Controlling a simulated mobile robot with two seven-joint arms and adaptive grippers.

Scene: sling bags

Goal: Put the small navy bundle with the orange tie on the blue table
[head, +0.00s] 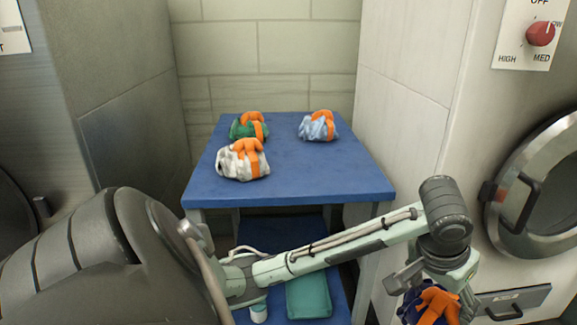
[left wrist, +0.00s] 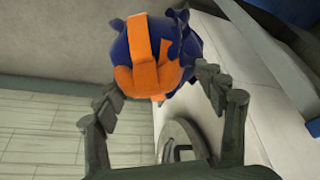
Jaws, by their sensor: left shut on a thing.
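The small navy bundle with the orange tie (head: 437,303) is at the lower right of the head view, in front of the white machine. It also shows large in the left wrist view (left wrist: 150,55), between the fingers. My left gripper (left wrist: 158,85) is shut on this bundle and holds it off to the right of the table, lower than the tabletop in the picture. In the head view the fingers are mostly hidden. The blue table (head: 310,182) stands in the middle, with its front part bare. My right gripper is not in view.
On the table sit a white bundle (head: 235,165), a green bundle (head: 240,130) and a light blue bundle (head: 312,130), all with orange ties. A teal item (head: 309,296) and a small bottle (head: 259,312) are on the lower shelf. Machines flank both sides.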

